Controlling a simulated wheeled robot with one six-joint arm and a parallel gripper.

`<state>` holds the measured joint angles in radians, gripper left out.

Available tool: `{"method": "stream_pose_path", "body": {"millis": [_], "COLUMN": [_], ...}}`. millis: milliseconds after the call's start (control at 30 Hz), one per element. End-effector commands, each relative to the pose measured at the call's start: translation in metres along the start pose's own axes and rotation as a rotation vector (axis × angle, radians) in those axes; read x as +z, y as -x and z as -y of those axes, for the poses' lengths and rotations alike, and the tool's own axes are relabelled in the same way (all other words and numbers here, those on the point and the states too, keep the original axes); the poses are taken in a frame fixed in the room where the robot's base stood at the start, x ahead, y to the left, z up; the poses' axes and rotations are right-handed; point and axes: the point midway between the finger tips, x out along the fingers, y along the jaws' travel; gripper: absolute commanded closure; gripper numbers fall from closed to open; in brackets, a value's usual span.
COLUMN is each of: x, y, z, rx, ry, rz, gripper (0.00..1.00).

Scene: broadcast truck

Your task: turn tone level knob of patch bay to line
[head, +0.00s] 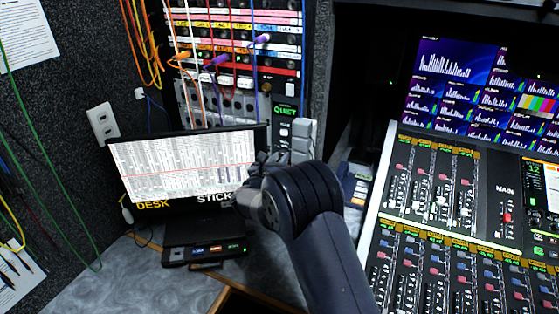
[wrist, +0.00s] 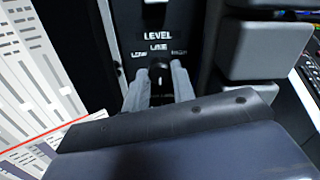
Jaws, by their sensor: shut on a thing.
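The tone level knob (wrist: 160,68) is a small black knob on a dark panel, seen in the wrist view. White lettering above it reads LEVEL, with LINE (wrist: 158,47) straight over the knob and smaller labels at upper left and upper right. A short white mark on the knob looks upright, roughly in line with LINE. My gripper (wrist: 159,86) has its two grey fingers on either side of the knob, shut on it. In the head view the patch bay (head: 243,80) stands at the back; my wrist hides the knob and fingertips there.
A monitor (head: 185,165) stands close left of my gripper, above a small black box (head: 205,250). Light grey blocks (head: 303,138) are close on the right. Colored cables hang before the patch bay. A mixing console (head: 470,215) fills the right side.

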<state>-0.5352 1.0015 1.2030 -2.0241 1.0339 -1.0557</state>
Motion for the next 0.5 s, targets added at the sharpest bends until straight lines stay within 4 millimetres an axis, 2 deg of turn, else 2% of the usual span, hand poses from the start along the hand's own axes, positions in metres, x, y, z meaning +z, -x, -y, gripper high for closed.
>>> {"method": "stream_pose_path", "body": {"millis": [267,500], "x": [-0.0061,-0.0078], "y": [-0.0001,0.0], "z": [-0.0015,-0.0018], "rx": [-0.002,-0.001], "ry": [-0.128,-0.317], "rz": [0.002,0.003], "gripper": [0.98,0.98]}}
